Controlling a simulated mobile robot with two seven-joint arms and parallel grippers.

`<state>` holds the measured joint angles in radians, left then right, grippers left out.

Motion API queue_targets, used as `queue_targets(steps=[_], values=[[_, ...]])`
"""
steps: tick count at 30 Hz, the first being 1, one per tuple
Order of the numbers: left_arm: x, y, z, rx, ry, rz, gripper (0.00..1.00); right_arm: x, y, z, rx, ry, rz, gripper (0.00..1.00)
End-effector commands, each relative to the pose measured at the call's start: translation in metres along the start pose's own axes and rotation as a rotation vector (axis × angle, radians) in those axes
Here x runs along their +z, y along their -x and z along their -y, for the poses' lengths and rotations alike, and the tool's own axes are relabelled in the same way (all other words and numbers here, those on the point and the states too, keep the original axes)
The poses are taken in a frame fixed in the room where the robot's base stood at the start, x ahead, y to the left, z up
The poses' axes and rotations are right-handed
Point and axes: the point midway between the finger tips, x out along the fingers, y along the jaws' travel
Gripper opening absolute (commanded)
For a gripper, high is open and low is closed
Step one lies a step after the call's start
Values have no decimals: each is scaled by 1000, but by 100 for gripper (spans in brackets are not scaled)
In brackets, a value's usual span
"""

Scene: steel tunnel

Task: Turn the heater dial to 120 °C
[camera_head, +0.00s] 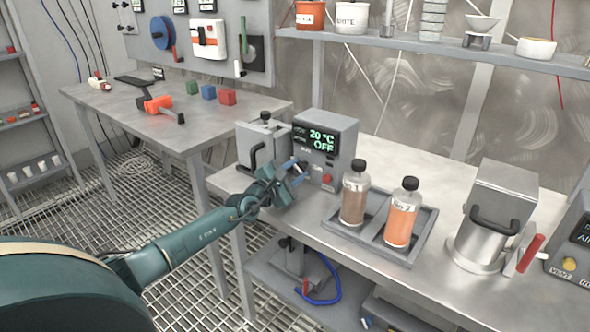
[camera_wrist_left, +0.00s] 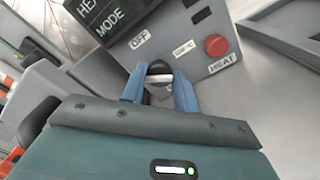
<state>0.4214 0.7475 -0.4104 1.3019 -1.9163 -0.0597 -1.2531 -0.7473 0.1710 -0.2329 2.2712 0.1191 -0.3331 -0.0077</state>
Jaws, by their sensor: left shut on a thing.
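The heater (camera_head: 340,140) is a grey box on the steel bench, with a black screen (camera_head: 322,139) reading 20 °C and OFF in green. Its front also shows in the left wrist view, with a red button (camera_wrist_left: 216,45) above a HEAT label and an OFF label by the dial. The dark dial (camera_wrist_left: 159,69) sits between the blue fingertips of my left gripper (camera_wrist_left: 160,88), which is shut on it. In the head view my left gripper (camera_head: 296,172) is at the heater's lower front and hides the dial. My right gripper is not in view.
A grey tray (camera_head: 408,262) with a brown bottle (camera_head: 355,195) and an orange bottle (camera_head: 402,215) stands right of the heater. A grey device with a black handle (camera_head: 254,155) stands close on its left. A steel pot (camera_head: 478,250) is farther right.

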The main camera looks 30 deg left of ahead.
Motion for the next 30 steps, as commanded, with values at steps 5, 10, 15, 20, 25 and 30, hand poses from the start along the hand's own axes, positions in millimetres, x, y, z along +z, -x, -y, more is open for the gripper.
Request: queue_targets(steps=[5, 10, 15, 20, 25, 30], values=[[0, 0, 0, -2, -168, -2, 7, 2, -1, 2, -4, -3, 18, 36], [0, 0, 1, -2, -330, -1, 7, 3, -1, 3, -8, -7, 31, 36], [0, 0, 2, -2, -486, -1, 7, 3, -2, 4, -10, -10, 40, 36], [-1, 0, 2, -3, -615, -1, 7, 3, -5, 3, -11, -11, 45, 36], [-1, 0, 2, -2, -722, -1, 7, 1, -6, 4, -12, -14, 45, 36], [-1, 0, 2, -1, -795, -1, 7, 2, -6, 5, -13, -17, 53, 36]])
